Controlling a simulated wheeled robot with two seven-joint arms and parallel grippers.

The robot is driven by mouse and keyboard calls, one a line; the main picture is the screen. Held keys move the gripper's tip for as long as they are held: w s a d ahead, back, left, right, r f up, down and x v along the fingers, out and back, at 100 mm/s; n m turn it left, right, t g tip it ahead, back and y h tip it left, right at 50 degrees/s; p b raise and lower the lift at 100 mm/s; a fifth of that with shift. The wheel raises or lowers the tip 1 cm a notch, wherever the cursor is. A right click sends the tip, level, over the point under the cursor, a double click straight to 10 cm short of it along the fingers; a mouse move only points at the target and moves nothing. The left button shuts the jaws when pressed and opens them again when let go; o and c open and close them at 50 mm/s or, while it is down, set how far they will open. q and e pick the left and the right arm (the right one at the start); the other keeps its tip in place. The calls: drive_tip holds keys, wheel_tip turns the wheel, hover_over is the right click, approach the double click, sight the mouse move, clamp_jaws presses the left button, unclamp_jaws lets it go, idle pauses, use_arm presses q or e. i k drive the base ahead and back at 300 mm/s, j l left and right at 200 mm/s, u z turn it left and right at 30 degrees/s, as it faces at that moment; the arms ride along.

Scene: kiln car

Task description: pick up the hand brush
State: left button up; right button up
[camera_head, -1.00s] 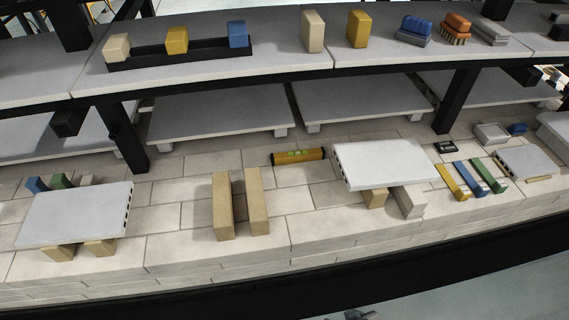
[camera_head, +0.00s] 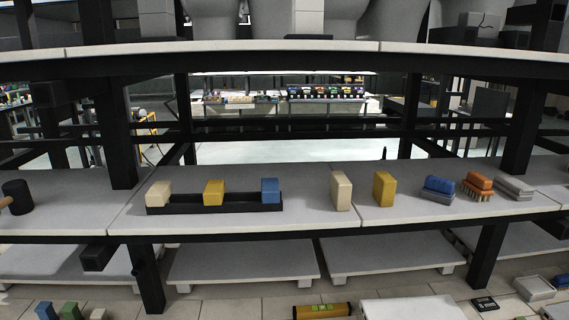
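The hand brush is most likely the orange-topped block with tan bristles (camera_head: 478,186) on the right part of the middle shelf (camera_head: 300,222). It rests with its bristles down. A blue-topped block on a grey base (camera_head: 438,189) stands to its left. A light grey stepped block (camera_head: 515,188) stands close to its right. Neither of my grippers shows in the head view, so their state is hidden.
A yellow block (camera_head: 384,189) and a cream block (camera_head: 341,191) stand left of the brush. A black tray (camera_head: 214,207) holds three blocks. Black posts (camera_head: 519,125) and the upper shelf (camera_head: 300,62) frame the space. A yellow level (camera_head: 322,311) lies below.

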sight(479, 186)
drive_tip(key=z, duration=1.5)
drive_tip(key=i+l+u, duration=0.15)
drive_tip(key=l, duration=0.55)
drive_tip(key=i+l+u, duration=0.2)
drive_tip(key=l, duration=0.45)
drive_tip(key=l+u, duration=0.15)
drive_tip(key=l, duration=0.55)
